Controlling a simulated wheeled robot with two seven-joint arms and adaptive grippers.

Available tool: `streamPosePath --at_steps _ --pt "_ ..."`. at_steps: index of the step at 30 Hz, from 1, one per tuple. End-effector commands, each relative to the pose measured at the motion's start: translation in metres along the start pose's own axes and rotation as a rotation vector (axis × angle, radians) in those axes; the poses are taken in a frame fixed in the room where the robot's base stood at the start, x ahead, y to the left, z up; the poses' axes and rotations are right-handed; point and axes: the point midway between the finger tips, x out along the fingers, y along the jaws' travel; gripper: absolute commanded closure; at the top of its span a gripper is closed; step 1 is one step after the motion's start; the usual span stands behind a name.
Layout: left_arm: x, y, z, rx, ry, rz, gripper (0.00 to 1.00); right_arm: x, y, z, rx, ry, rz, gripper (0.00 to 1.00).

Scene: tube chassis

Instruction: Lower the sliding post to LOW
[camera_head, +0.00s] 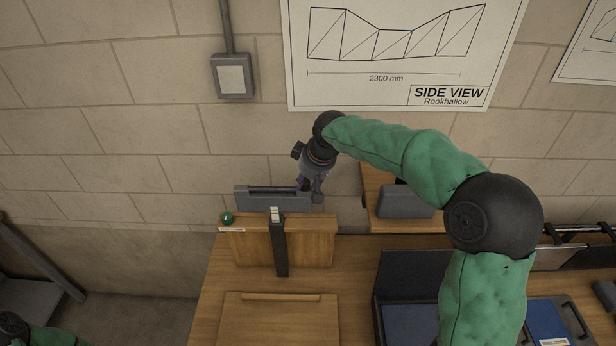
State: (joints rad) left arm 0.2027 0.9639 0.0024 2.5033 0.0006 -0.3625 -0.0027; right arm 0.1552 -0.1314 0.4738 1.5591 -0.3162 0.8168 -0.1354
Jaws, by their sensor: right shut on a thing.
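A dark upright post (280,248) with a white top stands at the front of a wooden block on the bench; I take it for the sliding post. No LOW mark is readable. My right gripper (312,194) points down behind the block's right end, right of the post and apart from it. It is shut at the right end of a grey bar-like part (262,199) with a dark slot. The exact grip is small and partly hidden. My left gripper is out of view; only a bit of that arm shows at bottom left.
A green knob (227,218) sits at the block's left corner above a small label. A wooden panel (281,318) lies in front. A grey case (405,201) stands on a shelf to the right. Dark open cases with blue insides (408,325) fill the right. The wall rises close behind.

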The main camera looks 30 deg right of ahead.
Motion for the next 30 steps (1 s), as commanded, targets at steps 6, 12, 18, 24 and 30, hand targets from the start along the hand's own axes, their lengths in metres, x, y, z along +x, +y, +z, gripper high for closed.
streamPosePath --at_steps 6,12,18,24,30 --pt "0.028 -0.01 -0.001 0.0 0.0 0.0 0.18 0.039 -0.002 0.016 0.0 -0.004 -0.004 1.0" --pt "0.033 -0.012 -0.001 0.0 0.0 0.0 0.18 0.048 -0.002 0.02 -0.001 -0.004 -0.004 1.0" --pt "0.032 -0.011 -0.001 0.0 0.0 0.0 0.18 0.049 -0.003 0.021 -0.002 -0.009 -0.006 1.0" --pt "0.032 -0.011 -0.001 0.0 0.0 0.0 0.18 0.049 -0.004 0.022 -0.002 -0.012 -0.007 0.48" --pt "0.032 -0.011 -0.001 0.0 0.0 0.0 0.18 0.048 -0.003 0.021 -0.001 -0.009 -0.005 0.48"
